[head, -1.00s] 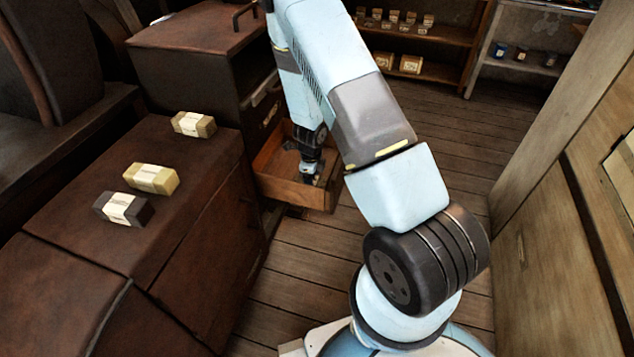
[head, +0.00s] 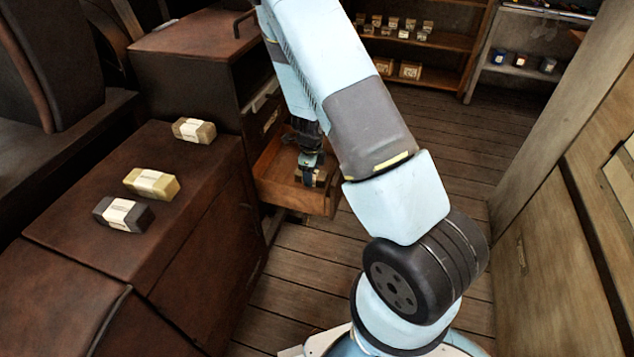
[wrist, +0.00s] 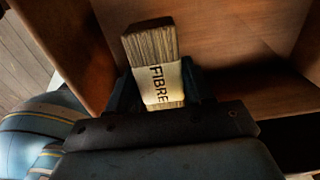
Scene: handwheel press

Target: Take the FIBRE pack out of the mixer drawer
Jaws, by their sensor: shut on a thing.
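The FIBRE pack (wrist: 152,52) is a grey-brown fibrous block with a pale band reading FIBRE, seen in the wrist view. My gripper (wrist: 163,92) is shut on it, one finger on each side of the band. In the head view my gripper (head: 310,172) is at the open mixer drawer (head: 272,184), with a small part of the pack (head: 318,179) showing at the fingers. The pack appears within or just above the drawer's walls; I cannot tell whether it touches the floor of the drawer.
Three banded packs, grey-brown (head: 194,130), yellow (head: 151,184) and dark grey (head: 123,214), lie on the brown cabinet top (head: 75,238) at left. Shelves (head: 440,77) with small goods stand at the back. The plank floor (head: 440,150) right of the drawer is clear.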

